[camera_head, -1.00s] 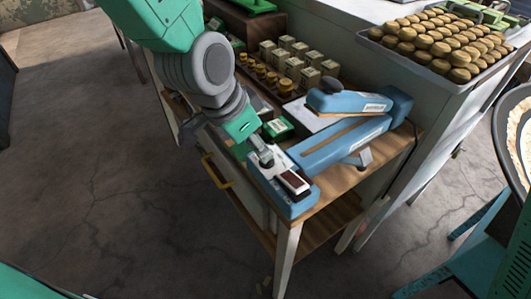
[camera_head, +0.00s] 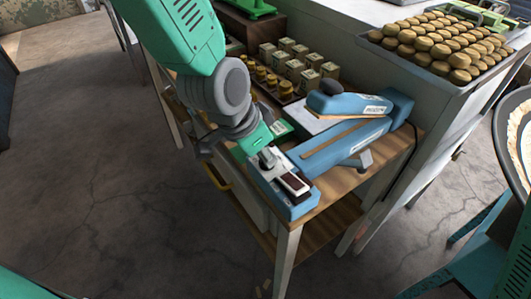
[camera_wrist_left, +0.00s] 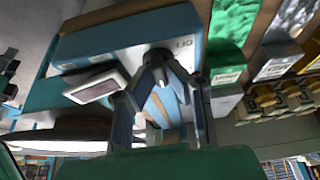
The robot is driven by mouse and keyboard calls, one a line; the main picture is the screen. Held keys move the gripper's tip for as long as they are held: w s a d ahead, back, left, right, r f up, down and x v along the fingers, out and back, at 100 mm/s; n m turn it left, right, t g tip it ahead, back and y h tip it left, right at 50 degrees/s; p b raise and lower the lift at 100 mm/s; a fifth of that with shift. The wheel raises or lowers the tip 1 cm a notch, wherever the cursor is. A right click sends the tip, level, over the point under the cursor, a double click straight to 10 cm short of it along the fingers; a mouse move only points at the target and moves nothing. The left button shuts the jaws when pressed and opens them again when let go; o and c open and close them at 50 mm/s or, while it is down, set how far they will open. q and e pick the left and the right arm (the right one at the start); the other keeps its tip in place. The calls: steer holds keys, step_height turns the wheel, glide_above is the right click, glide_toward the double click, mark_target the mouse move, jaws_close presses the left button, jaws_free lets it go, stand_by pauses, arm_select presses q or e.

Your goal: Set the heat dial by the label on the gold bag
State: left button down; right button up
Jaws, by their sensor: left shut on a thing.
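The blue heat sealer (camera_head: 345,145) lies on the wooden table, its long lever raised over its body. Its control box (camera_head: 300,210) is at the near corner, with a dark rocker switch in a pale frame (camera_head: 295,183). My left gripper (camera_head: 267,158) reaches down onto the box beside this switch. The dial's setting cannot be read.
A green packet (camera_head: 281,130) lies just behind my gripper. Small gold-topped jars (camera_head: 265,77) and several pale boxes (camera_head: 295,68) stand farther back. A tray of round brown items (camera_head: 375,42) is on the right counter. The wooden table (camera_head: 340,185) ends near the control box.

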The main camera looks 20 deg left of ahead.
arm_select(q)
steer(key=shift+s+f, duration=0.1)
steer(key=shift+s, duration=0.05)
steer(key=m+p, duration=0.2)
steer(key=m+g+h+p, duration=0.1)
steer(key=m, duration=0.1)
steer(key=shift+a+m+g+p, duration=0.15)
steer(key=shift+m+g+p, duration=0.15)
steer(key=shift+p, duration=0.1)
steer(key=shift+m+g+h+p, duration=0.3)
steer(key=shift+m+g+p, duration=0.4)
steer(key=shift+m+p, duration=1)
steer(key=shift+f+m, duration=0.1)
steer(key=shift+m, duration=0.4)
steer(key=c, duration=1.4)
jaws_free()
steer(key=shift+w, duration=0.2)
steer(key=shift+w+a, duration=0.1)
